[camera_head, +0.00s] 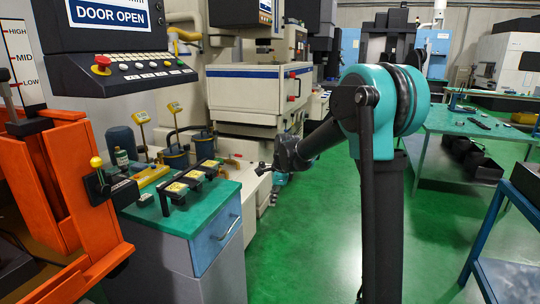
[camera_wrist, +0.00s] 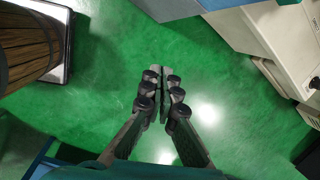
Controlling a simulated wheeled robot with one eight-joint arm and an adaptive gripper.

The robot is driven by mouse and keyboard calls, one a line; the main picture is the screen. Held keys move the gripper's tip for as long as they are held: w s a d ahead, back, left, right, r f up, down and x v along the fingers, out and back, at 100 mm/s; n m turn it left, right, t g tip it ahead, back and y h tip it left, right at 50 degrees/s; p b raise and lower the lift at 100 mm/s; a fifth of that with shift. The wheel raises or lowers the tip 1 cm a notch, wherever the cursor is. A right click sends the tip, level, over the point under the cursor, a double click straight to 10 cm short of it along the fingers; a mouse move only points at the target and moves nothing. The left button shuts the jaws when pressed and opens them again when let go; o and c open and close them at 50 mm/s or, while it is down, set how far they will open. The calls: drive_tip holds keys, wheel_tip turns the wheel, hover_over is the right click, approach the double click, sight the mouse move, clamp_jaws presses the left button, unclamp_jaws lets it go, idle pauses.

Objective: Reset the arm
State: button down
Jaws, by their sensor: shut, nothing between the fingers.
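My arm (camera_head: 375,105), with a teal joint on a dark column, stands in the middle right of the head view. Its forearm reaches left and away. My gripper (camera_head: 264,169) is small in the head view, just right of the green-topped cabinet and in front of the white machine. In the wrist view my gripper (camera_wrist: 160,76) points over bare green floor. Its two fingers are together, with nothing between them.
A cabinet with a green top (camera_head: 184,212) bears yellow-and-black tooling. An orange frame (camera_head: 75,180) with a lever stands at left. A white machine (camera_head: 258,90) stands behind. A green table (camera_head: 465,122) is at right. In the wrist view a wooden barrel (camera_wrist: 25,42) stands at upper left.

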drive_tip(key=s+d+f+n, duration=0.2)
drive_tip(key=s+d+n, duration=0.3)
drive_tip(key=s, duration=0.5)
drive_tip(key=s+d+f+n+t+h, duration=0.1)
drive_tip(key=s+d+f+n, duration=0.2)
drive_tip(key=s+d+n, duration=0.3)
drive_tip(key=s+d+f+n+t+h, duration=0.1)
drive_tip(key=s+d+n, duration=0.5)
drive_tip(key=s, duration=0.8)
drive_tip(key=shift+d+f, duration=0.9)
drive_tip(key=shift+d, duration=0.25)
